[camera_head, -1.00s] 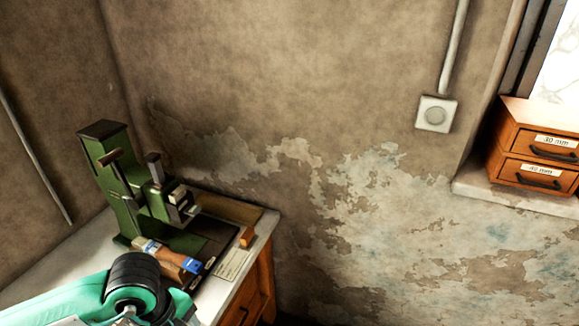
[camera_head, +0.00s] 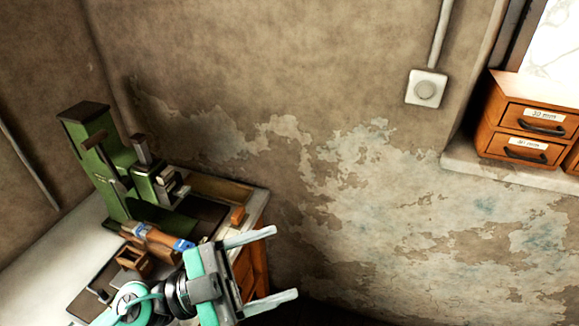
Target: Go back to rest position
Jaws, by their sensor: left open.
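My left gripper (camera_head: 272,268) is at the lower middle of the head view, in front of the workbench's right corner. Its two pale fingers are spread wide and point right, with nothing between them. A brown piece with blue ends (camera_head: 155,238) lies at the press's front, apart from the gripper's fingers. My right gripper is not in view.
A small wooden box (camera_head: 133,260) sits on the bench near my left arm. Wooden drawers (camera_head: 522,120) stand on a ledge (camera_head: 480,165) at the right. A wall switch (camera_head: 426,88) is on the peeling wall. The space right of the gripper is clear.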

